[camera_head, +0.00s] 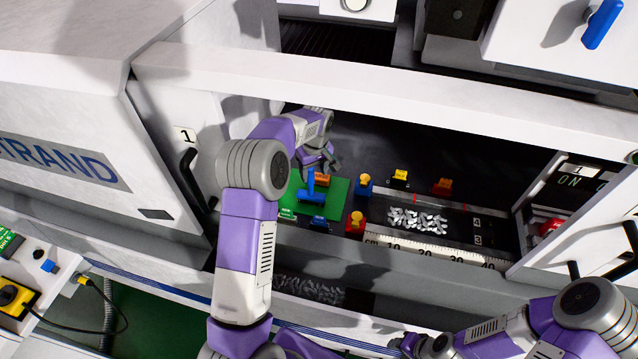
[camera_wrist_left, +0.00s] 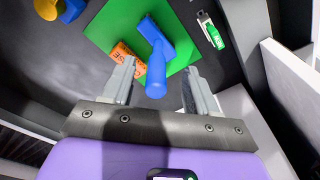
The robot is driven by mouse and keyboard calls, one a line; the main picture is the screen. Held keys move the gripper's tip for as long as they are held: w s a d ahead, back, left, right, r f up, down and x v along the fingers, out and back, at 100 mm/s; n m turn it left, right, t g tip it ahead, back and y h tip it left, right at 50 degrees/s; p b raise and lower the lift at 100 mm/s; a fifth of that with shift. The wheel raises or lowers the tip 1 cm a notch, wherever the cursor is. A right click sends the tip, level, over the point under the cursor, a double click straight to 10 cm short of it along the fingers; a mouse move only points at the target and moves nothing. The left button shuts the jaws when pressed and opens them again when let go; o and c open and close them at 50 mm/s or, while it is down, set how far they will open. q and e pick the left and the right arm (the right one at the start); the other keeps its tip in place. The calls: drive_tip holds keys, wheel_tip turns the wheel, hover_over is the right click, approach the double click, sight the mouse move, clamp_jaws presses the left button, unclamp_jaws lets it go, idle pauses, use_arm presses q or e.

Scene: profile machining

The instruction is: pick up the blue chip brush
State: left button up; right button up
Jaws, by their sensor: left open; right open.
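The blue chip brush (camera_head: 310,195) rests on a green mat (camera_head: 338,196) inside the machine, its handle sticking up. In the left wrist view the brush (camera_wrist_left: 157,45) has its handle between the two fingers, with gaps on both sides. My left gripper (camera_head: 325,168) is open and close to the brush, reaching in through the machine's opening. In the left wrist view the same gripper (camera_wrist_left: 160,80) holds nothing. My right gripper (camera_head: 412,345) is at the bottom edge, outside the machine, far from the brush; its fingers are hard to make out.
An orange labelled block (camera_wrist_left: 126,52) lies beside the brush on the mat. Yellow-topped blue clamps (camera_head: 364,184), a red clamp (camera_head: 355,224) and a pile of metal chips (camera_head: 418,220) are to the right. A white ruled rail (camera_head: 430,250) and the front wall border the opening.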

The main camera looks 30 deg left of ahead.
sight(310, 174)
use_arm(q)
drive_tip(key=shift+w+a+r+n+y, duration=0.15)
drive_tip(key=shift+w+a+r, duration=0.05)
drive_tip(key=shift+a+r, duration=0.3)
drive_tip(key=shift+w+a+r+n+y, duration=0.2)
drive_tip(key=shift+a+r, duration=0.2)
drive_tip(key=shift+a, duration=0.15)
drive_tip(key=shift+w+a, duration=0.1)
drive_tip(key=shift+a, duration=0.3)
drive_tip(key=f, duration=0.2)
drive_tip(key=f+p, duration=0.1)
drive_tip(key=f, duration=0.3)
drive_tip(key=shift+w+d+f+p, duration=0.1)
drive_tip(key=shift+w+d+p, duration=0.15)
drive_tip(key=shift+w+p, duration=0.1)
drive_tip(key=shift+f, duration=0.5)
drive_tip(key=shift+w+r, duration=0.1)
clamp_jaws()
